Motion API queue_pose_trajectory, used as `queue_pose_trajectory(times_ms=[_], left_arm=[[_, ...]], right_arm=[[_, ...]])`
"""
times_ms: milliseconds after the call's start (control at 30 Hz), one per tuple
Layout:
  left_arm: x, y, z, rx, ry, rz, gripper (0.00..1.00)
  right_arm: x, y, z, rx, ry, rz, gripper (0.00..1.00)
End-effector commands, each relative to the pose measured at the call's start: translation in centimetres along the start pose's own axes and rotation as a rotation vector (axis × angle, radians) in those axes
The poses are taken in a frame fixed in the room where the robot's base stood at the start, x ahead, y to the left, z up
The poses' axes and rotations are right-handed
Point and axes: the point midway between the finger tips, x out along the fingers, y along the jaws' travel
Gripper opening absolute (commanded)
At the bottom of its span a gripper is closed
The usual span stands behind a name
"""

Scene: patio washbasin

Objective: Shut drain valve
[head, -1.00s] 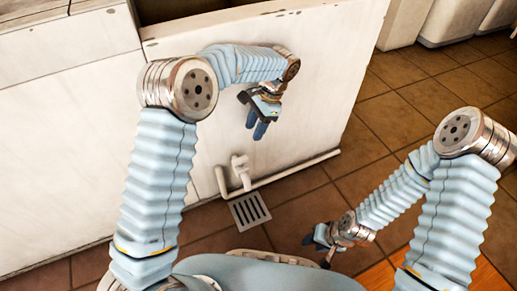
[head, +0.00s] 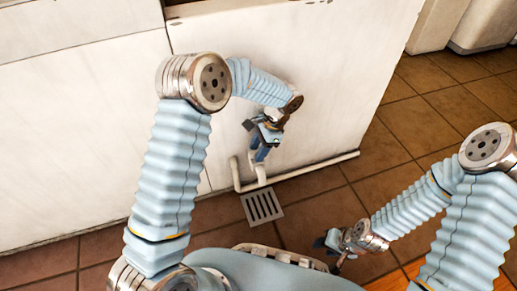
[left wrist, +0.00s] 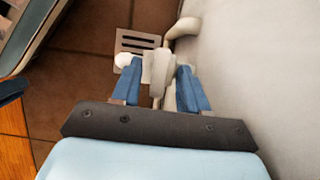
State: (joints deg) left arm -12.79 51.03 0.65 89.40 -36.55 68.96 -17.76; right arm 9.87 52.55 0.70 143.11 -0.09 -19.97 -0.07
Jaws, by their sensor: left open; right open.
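The drain valve (head: 261,174) is a small white fitting on the white pipe low on the basin's front panel. In the head view its upper part is hidden behind my left gripper (head: 260,155). In the left wrist view the valve body (left wrist: 158,68) shows between the two blue fingers of my left gripper (left wrist: 158,82), with a rounded white knob (left wrist: 125,60) to its left. The left gripper is open, its fingers on either side of the valve; I cannot tell whether they touch it. My right gripper (head: 327,243) is open and low at the right, away from the valve.
A white pipe (head: 315,167) runs along the foot of the white panel (head: 340,90). A metal floor grate (head: 262,206) lies just below the valve; it also shows in the left wrist view (left wrist: 137,42). Brown floor tiles (head: 430,110) are clear at the right.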

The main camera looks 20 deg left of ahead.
Motion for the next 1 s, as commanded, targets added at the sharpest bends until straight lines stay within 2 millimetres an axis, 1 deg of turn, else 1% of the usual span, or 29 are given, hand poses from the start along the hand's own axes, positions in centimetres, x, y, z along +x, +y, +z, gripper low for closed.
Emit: queue_pose_trajectory(times_ms=[167, 200, 467, 767, 1000], left_arm=[[0.0, -0.01, 0.0, 0.0, 0.0, 0.0, 0.44], [0.0, -0.01, 0.0, 0.0, 0.0, 0.0, 0.41], [-0.02, -0.01, 0.0, 0.0, 0.0, 0.0, 0.01], [-0.07, 0.02, 0.0, 0.015, 0.0, -0.006, 0.0], [-0.17, 0.1, 0.04, 0.104, 0.0, -0.043, 0.0]], right_arm=[[-0.02, -0.01, 0.0, 0.0, 0.0, 0.0, 0.43], [-0.01, -0.01, 0.0, 0.0, 0.0, 0.0, 0.43], [-0.01, -0.01, 0.0, 0.0, 0.0, 0.0, 0.43], [-0.11, -0.04, 0.01, 0.0, 0.0, 0.0, 0.43], [-0.59, -0.23, 0.02, 0.0, -0.002, 0.0, 0.43]])
